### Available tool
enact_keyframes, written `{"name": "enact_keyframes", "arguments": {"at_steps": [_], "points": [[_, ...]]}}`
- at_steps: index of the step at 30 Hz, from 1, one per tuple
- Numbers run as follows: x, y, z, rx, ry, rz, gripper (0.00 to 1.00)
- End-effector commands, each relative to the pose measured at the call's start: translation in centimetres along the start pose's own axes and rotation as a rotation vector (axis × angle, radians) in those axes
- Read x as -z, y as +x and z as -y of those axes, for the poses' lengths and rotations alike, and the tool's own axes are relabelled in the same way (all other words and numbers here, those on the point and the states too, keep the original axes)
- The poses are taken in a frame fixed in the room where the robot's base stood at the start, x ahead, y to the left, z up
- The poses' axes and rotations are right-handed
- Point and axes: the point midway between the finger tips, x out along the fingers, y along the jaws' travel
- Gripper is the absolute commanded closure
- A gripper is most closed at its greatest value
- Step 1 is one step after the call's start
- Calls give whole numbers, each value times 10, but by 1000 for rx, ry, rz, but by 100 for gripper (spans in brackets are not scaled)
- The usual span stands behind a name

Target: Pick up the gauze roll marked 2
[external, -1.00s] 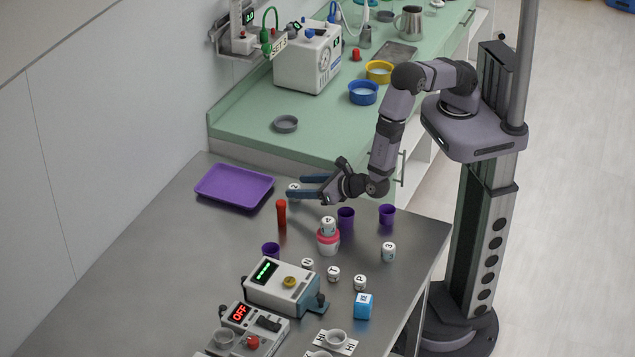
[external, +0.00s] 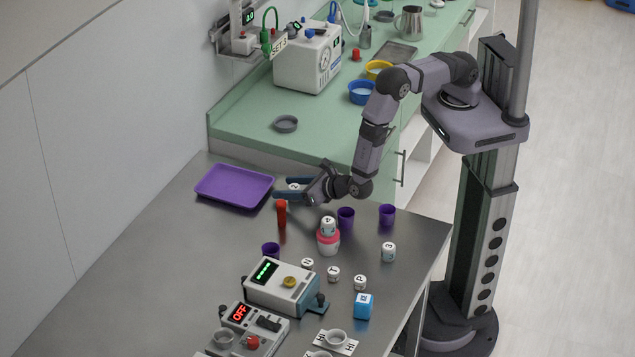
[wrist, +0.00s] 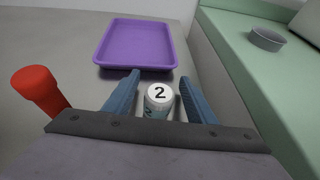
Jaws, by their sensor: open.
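The gauze roll marked 2 (wrist: 159,96) is a small white cylinder with a black 2 on its top. In the wrist view it stands upright between the two blue fingers of my gripper (wrist: 160,92). The fingers are spread, with a gap visible on each side of the roll. In the external view the roll (external: 293,186) shows between the fingers of my gripper (external: 275,192), low over the steel table. Its lower part is hidden by the gripper body in the wrist view.
A red upright object (external: 281,213) stands close beside my gripper; it also shows at left in the wrist view (wrist: 38,88). A purple tray (external: 234,185) lies beyond the fingertips. Purple cups (external: 346,217) and other marked rolls (external: 388,251) stand nearer the camera.

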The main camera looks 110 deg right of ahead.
Motion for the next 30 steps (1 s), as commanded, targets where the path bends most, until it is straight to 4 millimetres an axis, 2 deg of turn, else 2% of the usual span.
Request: {"name": "enact_keyframes", "arguments": {"at_steps": [5, 13, 14, 18, 19, 30], "points": [[-1, 16, 0, 1, 0, 0, 49], [0, 18, 0, -1, 0, 0, 49], [0, 18, 0, 0, 0, 0, 54], [0, 18, 0, 0, 0, 0, 87], [0, 18, 0, 0, 0, 0, 92], [0, 18, 0, 0, 0, 0, 93]]}}
